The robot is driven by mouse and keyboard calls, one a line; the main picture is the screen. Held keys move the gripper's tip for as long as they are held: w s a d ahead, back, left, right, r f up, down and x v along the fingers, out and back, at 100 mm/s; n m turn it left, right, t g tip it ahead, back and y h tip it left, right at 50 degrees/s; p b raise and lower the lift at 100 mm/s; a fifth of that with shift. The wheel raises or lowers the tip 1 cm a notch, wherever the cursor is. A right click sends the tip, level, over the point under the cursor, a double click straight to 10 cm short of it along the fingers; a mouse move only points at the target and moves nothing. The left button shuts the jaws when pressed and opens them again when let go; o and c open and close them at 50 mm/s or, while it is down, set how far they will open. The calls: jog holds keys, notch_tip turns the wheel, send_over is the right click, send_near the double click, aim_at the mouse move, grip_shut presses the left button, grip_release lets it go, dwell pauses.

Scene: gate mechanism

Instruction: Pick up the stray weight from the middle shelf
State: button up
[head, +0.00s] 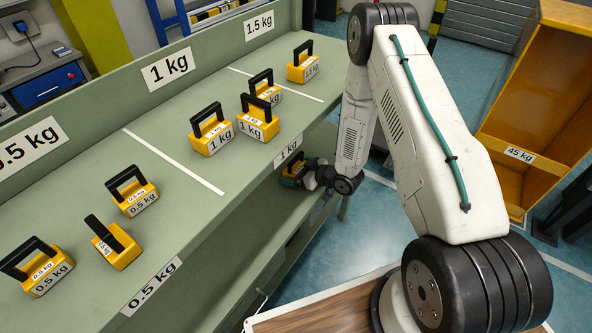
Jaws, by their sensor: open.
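The stray weight (291,180) shows as a small, shaded yellow and dark shape under the top shelf's front edge. It appears to be on the middle shelf (262,248), and most of it is hidden. My gripper (311,180) reaches in from the right, right up against the weight in the picture. Its fingers are dark and hard to make out. It is open, and I cannot tell whether the handle lies between the fingers or whether they touch it.
The top shelf (175,205) has 0.5 kg, 1 kg and 1.5 kg sections holding several yellow weights with black handles. Its front edge overhangs the gripper.

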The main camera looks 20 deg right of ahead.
jog(key=shift+w+f, duration=0.1)
jog(key=shift+w, duration=0.05)
jog(key=c, duration=2)
jog(key=shift+o, duration=0.2)
jog(key=shift+r, duration=0.2)
